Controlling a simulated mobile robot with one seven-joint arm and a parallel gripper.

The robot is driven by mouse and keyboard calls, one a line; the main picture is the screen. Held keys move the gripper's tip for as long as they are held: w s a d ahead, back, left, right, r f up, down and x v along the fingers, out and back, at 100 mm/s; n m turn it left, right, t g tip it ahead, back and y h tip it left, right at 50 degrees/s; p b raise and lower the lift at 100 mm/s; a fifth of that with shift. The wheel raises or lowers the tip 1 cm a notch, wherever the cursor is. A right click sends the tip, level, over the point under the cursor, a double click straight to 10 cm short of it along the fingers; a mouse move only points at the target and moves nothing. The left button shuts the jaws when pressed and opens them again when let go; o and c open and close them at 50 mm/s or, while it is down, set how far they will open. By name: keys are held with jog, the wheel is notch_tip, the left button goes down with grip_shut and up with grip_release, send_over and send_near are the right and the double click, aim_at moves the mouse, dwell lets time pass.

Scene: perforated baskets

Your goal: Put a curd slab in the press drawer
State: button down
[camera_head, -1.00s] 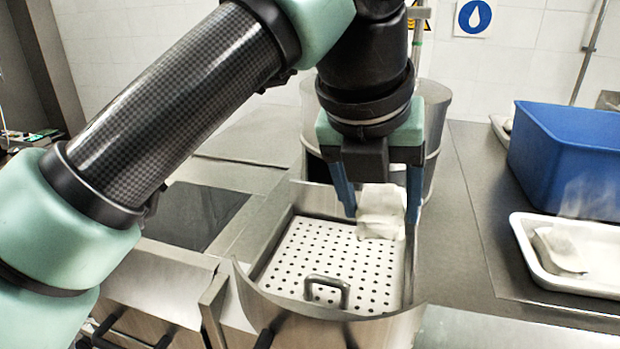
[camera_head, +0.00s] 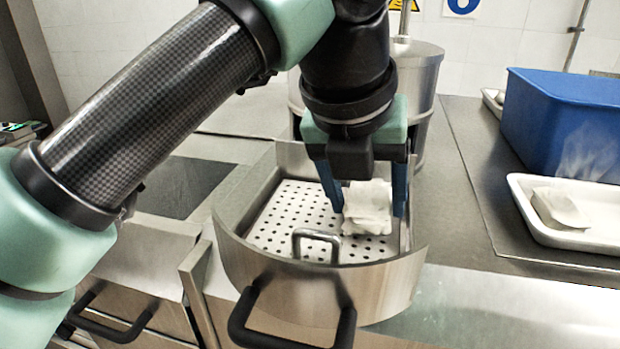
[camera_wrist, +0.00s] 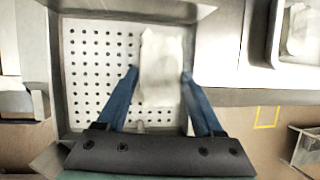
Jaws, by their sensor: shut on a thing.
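My gripper (camera_head: 371,212) is shut on a white curd slab (camera_head: 367,203) and holds it between its blue fingers over the press drawer. The slab also shows in the wrist view (camera_wrist: 161,68), gripped near its lower part. The press drawer (camera_head: 325,290) stands open, with a curved metal front, a black handle and a white perforated plate (camera_head: 283,215) inside. A small metal handle (camera_head: 318,236) rises from the plate near the front. I cannot tell whether the slab touches the plate. Another curd slab (camera_head: 561,208) lies in a white tray (camera_head: 527,210) at the right.
A blue bin (camera_head: 565,120) stands behind the white tray. A metal drum (camera_head: 418,75) stands behind the drawer. Another drawer front with a black handle (camera_head: 108,325) is at the lower left. Metal counter (camera_head: 470,215) between drawer and tray is clear.

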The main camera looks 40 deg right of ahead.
grip_release()
jog(key=shift+r, duration=0.1)
jog(key=shift+r+p, duration=2.8)
jog(key=shift+r, duration=1.1)
